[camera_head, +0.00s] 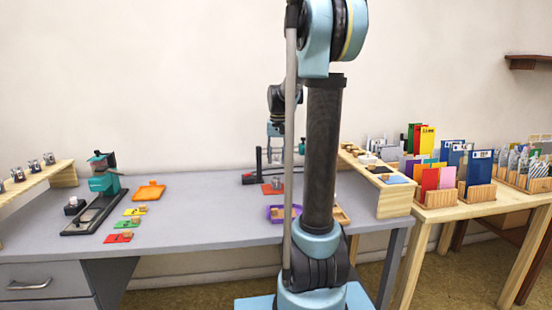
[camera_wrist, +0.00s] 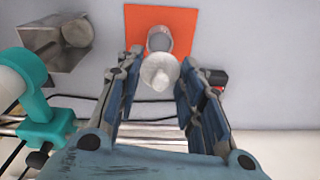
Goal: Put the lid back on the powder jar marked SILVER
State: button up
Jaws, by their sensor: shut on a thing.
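In the wrist view, my gripper (camera_wrist: 161,66) has its two fingers on either side of a pale, round, knobbed piece that looks like the lid (camera_wrist: 159,74), and is shut on it. Just beyond the lid is a small grey-white jar (camera_wrist: 160,40), standing on an orange-red mat (camera_wrist: 188,22). The lid overlaps the jar in this view, so I cannot tell whether they touch. No SILVER marking is readable. In the head view, the red mat (camera_head: 268,189) lies on the grey desk behind my arm, and my gripper (camera_head: 275,130) is small there.
A teal-and-metal device (camera_wrist: 50,115) stands close on the left in the wrist view. On the desk (camera_head: 190,215) are a black-and-teal stamp press (camera_head: 103,180), an orange pad (camera_head: 149,191) and a purple tray (camera_head: 276,220). A wooden riser (camera_head: 393,203) stands at right. The desk's middle is clear.

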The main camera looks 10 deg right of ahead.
aim_at(277, 178)
jog(key=shift+f, duration=3.15)
jog(key=shift+s+f, duration=0.1)
jog(key=shift+c, duration=0.2)
dwell(0.4)
jog(key=o, duration=1.3)
jog(key=shift+c, duration=0.2)
jog(key=shift+r, duration=3.5)
